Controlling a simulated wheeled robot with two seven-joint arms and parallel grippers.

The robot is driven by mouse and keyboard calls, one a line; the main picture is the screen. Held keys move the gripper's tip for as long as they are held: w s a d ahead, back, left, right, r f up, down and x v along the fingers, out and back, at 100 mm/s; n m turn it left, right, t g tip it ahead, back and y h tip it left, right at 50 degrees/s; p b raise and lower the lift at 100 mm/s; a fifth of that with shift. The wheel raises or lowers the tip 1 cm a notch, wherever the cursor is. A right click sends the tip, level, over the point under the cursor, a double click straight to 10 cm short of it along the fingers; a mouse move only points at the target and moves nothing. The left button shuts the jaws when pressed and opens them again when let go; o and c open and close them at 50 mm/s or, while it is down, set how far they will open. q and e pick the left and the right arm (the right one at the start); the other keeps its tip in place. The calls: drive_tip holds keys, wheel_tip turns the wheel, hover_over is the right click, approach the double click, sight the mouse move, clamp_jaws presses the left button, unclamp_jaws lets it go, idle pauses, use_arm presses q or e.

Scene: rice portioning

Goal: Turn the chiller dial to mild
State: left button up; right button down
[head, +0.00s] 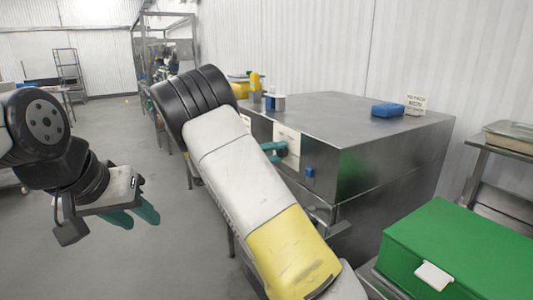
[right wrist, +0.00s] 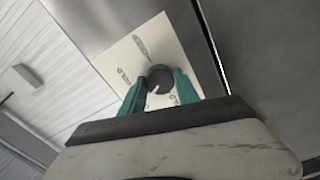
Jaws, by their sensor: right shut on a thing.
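The chiller (head: 365,155) is a large grey metal box with a pale dial plate (head: 287,140) on its front face. In the right wrist view the dial (right wrist: 160,77) is a dark round knob with a white pointer mark, on a cream plate (right wrist: 150,45) with small printed symbols. The pointer aims toward the lower left. My right gripper (right wrist: 160,88) has its green fingers shut on the dial, one on each side; in the head view its fingers (head: 274,150) show at the plate. My left gripper (head: 132,216) hangs free at left, empty; its finger gap is unclear.
A blue block (head: 388,110) and a small sign (head: 415,102) stand on the chiller top. A blue button (head: 310,173) is on its front. A green box (head: 455,255) stands at the lower right. The floor (head: 110,140) at left is clear.

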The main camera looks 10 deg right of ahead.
drive_tip(key=n, duration=0.6)
drive_tip(key=shift+n, duration=0.3)
drive_tip(key=n, duration=0.5)
drive_tip(key=shift+f+n, duration=0.1)
drive_tip(key=shift+n, duration=0.2)
drive_tip(key=c, duration=0.9)
unclamp_jaws()
drive_tip(key=v, duration=0.8)
